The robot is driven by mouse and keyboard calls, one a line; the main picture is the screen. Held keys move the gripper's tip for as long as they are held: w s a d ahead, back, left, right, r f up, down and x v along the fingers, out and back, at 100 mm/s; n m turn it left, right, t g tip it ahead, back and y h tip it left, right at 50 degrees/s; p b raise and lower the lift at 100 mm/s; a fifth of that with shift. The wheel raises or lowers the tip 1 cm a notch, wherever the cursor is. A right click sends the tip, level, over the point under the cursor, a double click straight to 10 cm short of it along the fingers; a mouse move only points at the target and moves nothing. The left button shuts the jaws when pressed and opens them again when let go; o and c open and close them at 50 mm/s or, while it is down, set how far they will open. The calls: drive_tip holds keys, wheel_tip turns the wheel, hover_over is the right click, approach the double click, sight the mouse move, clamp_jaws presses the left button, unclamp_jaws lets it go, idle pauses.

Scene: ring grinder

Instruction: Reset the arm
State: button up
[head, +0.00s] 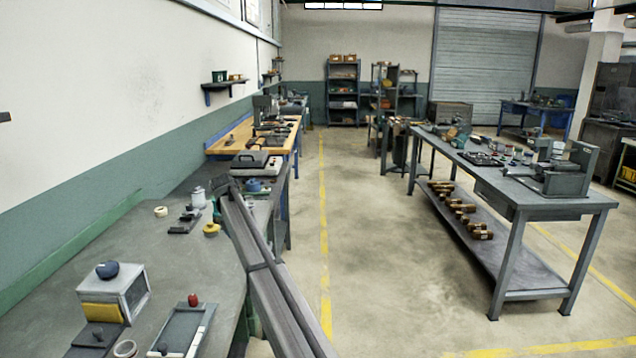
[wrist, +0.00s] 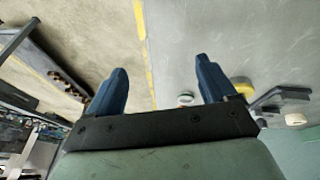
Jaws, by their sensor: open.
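My grey arm reaches from the bottom of the head view along the bench's right edge; I cannot clearly make out the gripper there. A round yellow object (wrist: 243,88) is by the right finger, and it also shows on the bench in the head view (head: 211,230). A small pale round object (wrist: 185,98) appears between the fingers, lower down on the bench.
On the near bench stand a grey box (head: 128,290) with a dark blue round object (head: 107,269) on top, and a tray (head: 183,330) with a red knob (head: 193,299). A white roll (head: 161,211) lies near the wall. The aisle (head: 375,260) is clear; another workbench (head: 520,190) stands right.

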drive_tip(key=w+d+f+m, duration=0.1)
drive_tip(key=w+d+f, duration=0.2)
drive_tip(key=d+f, duration=0.45)
drive_tip(key=s+d+f, duration=0.5)
drive_tip(key=d+f, duration=0.3)
drive_tip(key=f, duration=0.2)
drive_tip(key=s+d+f+g, duration=0.2)
drive_tip(key=s+d+f, duration=0.6)
drive_tip(key=s+f, duration=0.4)
drive_tip(key=s+d+f+g, duration=0.3)
drive_tip(key=s+d+f, duration=0.6)
drive_tip(key=f, duration=0.6)
drive_tip(key=s+d+f+g, duration=0.1)
drive_tip(key=s+d+f, duration=0.25)
drive_tip(key=s, duration=0.55)
drive_tip(key=s+d+f+g, duration=0.15)
drive_tip(key=s+f, duration=0.25)
drive_tip(key=s, duration=0.5)
drive_tip(key=s+d+f+g, duration=0.1)
drive_tip(key=s+d+f, duration=0.2)
drive_tip(key=s, duration=0.6)
drive_tip(key=s+d+f+m+g+y, duration=0.1)
drive_tip(key=s+d+g, duration=0.1)
drive_tip(key=s, duration=2.3)
drive_tip(key=shift+d, duration=0.65)
drive_tip(key=shift+g, duration=0.25)
drive_tip(key=shift+c, duration=0.2)
